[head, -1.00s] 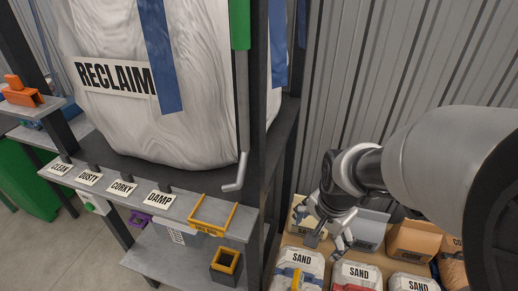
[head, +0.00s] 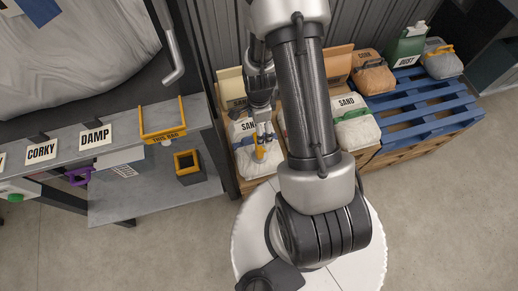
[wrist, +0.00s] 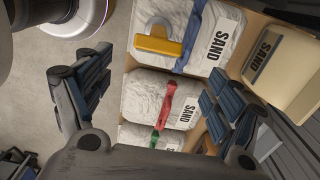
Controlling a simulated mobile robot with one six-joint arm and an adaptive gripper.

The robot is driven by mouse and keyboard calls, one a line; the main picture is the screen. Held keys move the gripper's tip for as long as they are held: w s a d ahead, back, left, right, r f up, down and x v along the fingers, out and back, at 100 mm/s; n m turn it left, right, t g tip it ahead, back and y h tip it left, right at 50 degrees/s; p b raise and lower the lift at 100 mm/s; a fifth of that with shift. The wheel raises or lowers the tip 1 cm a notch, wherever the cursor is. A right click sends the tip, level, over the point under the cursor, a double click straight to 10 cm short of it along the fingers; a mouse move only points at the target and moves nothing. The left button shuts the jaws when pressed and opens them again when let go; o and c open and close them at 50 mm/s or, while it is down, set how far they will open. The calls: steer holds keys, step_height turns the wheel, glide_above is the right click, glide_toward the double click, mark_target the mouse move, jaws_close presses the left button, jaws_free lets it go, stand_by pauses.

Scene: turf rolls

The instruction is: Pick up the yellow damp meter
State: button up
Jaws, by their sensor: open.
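A yellow tool with a grey curved part, which looks like the damp meter (wrist: 158,41), lies on a white SAND bag (wrist: 222,48) with a blue strap. In the head view the meter (head: 260,152) shows small on the leftmost front SAND bag (head: 243,141), partly hidden by my gripper. My gripper (wrist: 153,88) is open and empty, its fingers spread wide. In the wrist view the meter is beyond the fingertips, toward the top of the picture. In the head view my gripper (head: 262,118) hangs over that bag. I cannot tell its exact height above the meter.
Other SAND bags have a red strap (wrist: 168,100) and a green strap (head: 350,114). A blue pallet (head: 425,110) is at right. A shelf with a DAMP label (head: 95,137) and yellow-framed holder (head: 163,120) is at left.

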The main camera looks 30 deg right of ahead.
mark_target(259, 149)
step_height(259, 149, down, 5)
steer(key=shift+r+b, duration=0.2)
steer(key=shift+b, duration=0.35)
steer(key=f+b, duration=0.2)
steer(key=f, duration=0.3)
steer(key=shift+s+f, duration=0.15)
steer(key=shift+s, duration=0.05)
steer(key=shift+c, duration=0.4)
steer(key=c, duration=1.9)
